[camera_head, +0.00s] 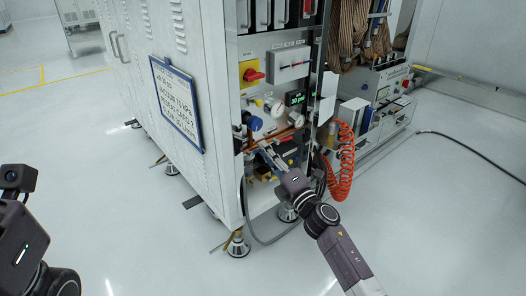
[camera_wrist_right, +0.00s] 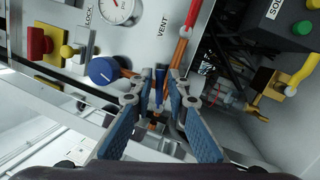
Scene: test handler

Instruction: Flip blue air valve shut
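In the right wrist view, a narrow blue handle (camera_wrist_right: 160,80), which looks like the air valve's lever, stands between the fingers of my right gripper (camera_wrist_right: 161,72). The fingers are apart, with a small gap on each side of the handle. A round blue knob (camera_wrist_right: 103,70) with a white mark sits to the left of the fingers; it also shows in the head view (camera_head: 253,123). In the head view my right gripper (camera_head: 264,150) reaches the cabinet's lower panel, beside the copper pipe, and its fingers hide the handle. Only part of my left arm shows at the left; its fingers are out of view.
The white cabinet (camera_head: 175,60) carries a red-and-yellow switch (camera_head: 252,74) and gauges (camera_head: 276,108) above the gripper. A coiled orange hose (camera_head: 345,160) hangs to the right. Floor in front is clear.

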